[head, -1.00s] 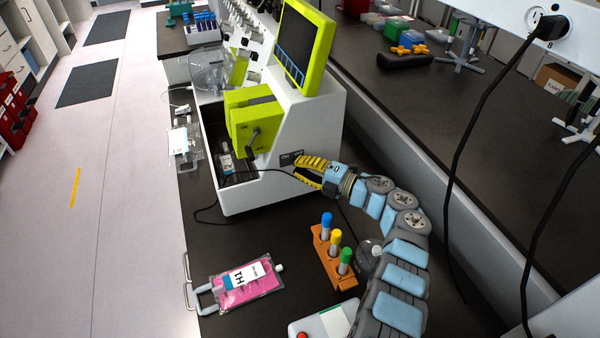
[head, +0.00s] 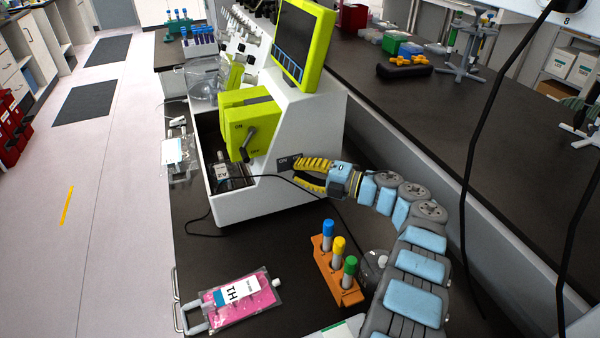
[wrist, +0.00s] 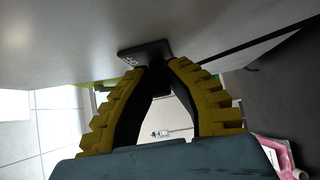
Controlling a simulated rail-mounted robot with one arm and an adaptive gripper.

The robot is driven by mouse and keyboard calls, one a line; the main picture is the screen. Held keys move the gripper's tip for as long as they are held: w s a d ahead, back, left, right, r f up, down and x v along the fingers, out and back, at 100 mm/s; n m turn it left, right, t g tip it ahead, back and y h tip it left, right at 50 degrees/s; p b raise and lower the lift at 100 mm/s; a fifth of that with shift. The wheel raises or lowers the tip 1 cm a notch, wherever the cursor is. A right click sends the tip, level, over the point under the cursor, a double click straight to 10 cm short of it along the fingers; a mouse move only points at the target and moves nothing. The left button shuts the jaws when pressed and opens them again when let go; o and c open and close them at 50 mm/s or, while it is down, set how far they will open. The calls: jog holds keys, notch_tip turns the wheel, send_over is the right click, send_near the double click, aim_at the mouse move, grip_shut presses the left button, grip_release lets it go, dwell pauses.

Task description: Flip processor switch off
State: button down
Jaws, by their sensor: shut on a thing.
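The white and lime-green cell processor (head: 318,125) stands on the dark bench with its screen on top. A dark switch plate (head: 284,163) marked ON is on its side wall; the plate also shows in the wrist view (wrist: 145,53). My gripper (head: 297,171), with yellow ridged fingers, is at this plate. In the wrist view the fingertips (wrist: 161,64) come together at the plate's right part and are shut on the switch. The fingers hide the switch itself, so its position cannot be told.
A black cable (head: 275,177) runs close by the gripper. An orange rack (head: 325,265) with capped tubes and a pink fluid bag (head: 240,300) lie on the bench in front. A dark lever (head: 248,143) sits on the processor's green front.

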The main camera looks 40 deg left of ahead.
jog(key=shift+s+f, duration=0.1)
jog(key=c, duration=1)
grip_release()
jog(key=shift+s, duration=0.15)
jog(key=shift+r, duration=0.2)
